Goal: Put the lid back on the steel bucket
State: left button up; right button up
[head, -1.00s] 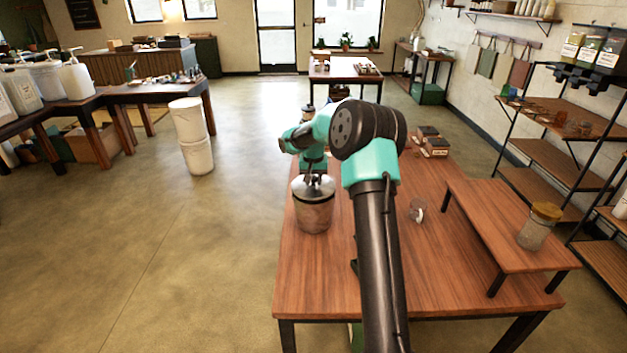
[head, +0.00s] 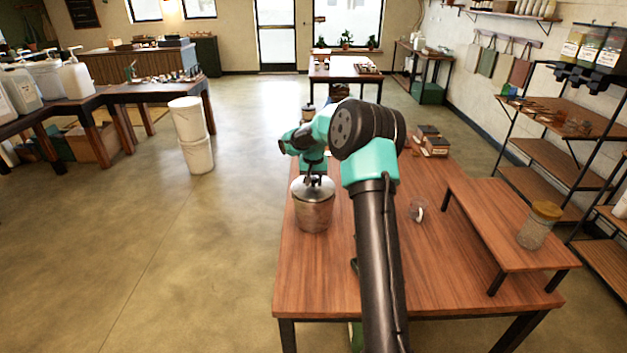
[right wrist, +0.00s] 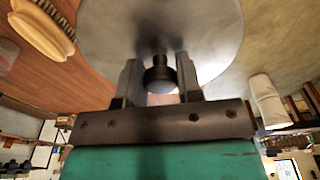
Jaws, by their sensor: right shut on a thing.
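The steel bucket (head: 313,214) stands upright near the left edge of the wooden table. Its grey lid (head: 302,189) is at the bucket's mouth; I cannot tell whether it is fully seated. In the right wrist view the lid (right wrist: 205,30) fills the upper middle, with its dark knob (right wrist: 160,76) between the two fingers. My right gripper (right wrist: 158,78) is shut on the knob, directly above the bucket. In the head view the right gripper (head: 315,183) points down at the lid and is partly dark and small. My left gripper is not in view.
A raised wooden shelf (head: 500,222) on the table's right holds a jar (head: 538,226). Dark boxes (head: 432,145) lie at the far right. A wooden brush (right wrist: 42,28) shows in the wrist view. The table's front is clear.

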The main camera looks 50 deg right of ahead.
jog(key=shift+f, duration=0.25)
dwell(0.8)
jog(key=o, duration=1.5)
jog(key=shift+r, duration=0.1)
jog(key=shift+r, duration=3.4)
grip_shut()
